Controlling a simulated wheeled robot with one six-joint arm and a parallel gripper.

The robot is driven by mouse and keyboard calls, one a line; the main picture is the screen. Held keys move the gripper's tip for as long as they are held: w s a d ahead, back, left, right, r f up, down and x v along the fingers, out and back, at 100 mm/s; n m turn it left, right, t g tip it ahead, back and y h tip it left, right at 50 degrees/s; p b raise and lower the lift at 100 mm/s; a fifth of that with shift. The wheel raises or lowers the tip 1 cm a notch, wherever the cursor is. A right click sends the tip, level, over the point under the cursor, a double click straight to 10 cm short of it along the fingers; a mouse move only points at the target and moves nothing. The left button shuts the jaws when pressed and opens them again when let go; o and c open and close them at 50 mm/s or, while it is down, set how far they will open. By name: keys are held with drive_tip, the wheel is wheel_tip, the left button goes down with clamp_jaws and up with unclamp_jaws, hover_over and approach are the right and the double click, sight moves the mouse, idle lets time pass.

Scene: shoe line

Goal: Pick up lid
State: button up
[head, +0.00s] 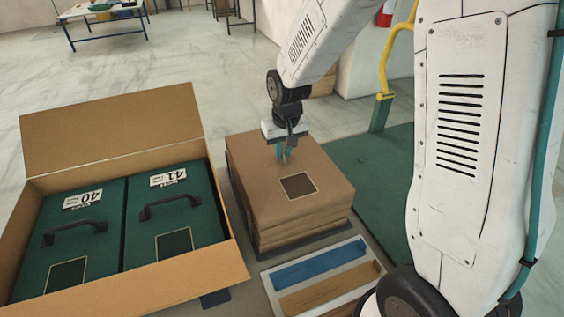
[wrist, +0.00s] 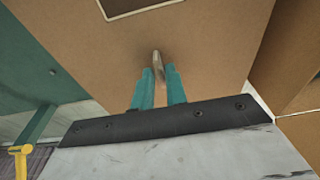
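The lid (head: 265,172) is a brown cardboard sheet with a dark, pale-edged square on it. It is the top piece of a stack of similar brown pieces at the middle of the head view. It also fills much of the wrist view (wrist: 220,45). My gripper (head: 284,158) points down at the lid behind the square. In the wrist view its two teal fingers (wrist: 158,72) stand on either side of a narrow pale upright tab (wrist: 157,58). I cannot tell whether the fingers press on the tab.
An open cardboard carton (head: 110,130) at left holds two dark green boxes (head: 88,240) with black handles, labelled 40 and 41. A tray (head: 322,278) with blue and brown strips lies in front of the stack. A yellow post (head: 385,70) stands behind, right of my gripper.

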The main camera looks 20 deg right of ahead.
sight(283, 154)
clamp_jaws()
drive_tip(key=shift+r, duration=0.1)
drive_tip(key=shift+r, duration=0.5)
wheel_tip(283, 154, up, 2)
drive_tip(key=shift+r, duration=0.15)
drive_tip(key=s+d+r, duration=0.1)
drive_tip(key=s+d, duration=0.8)
drive_tip(key=d, duration=0.4)
drive_tip(key=shift+r, duration=0.3)
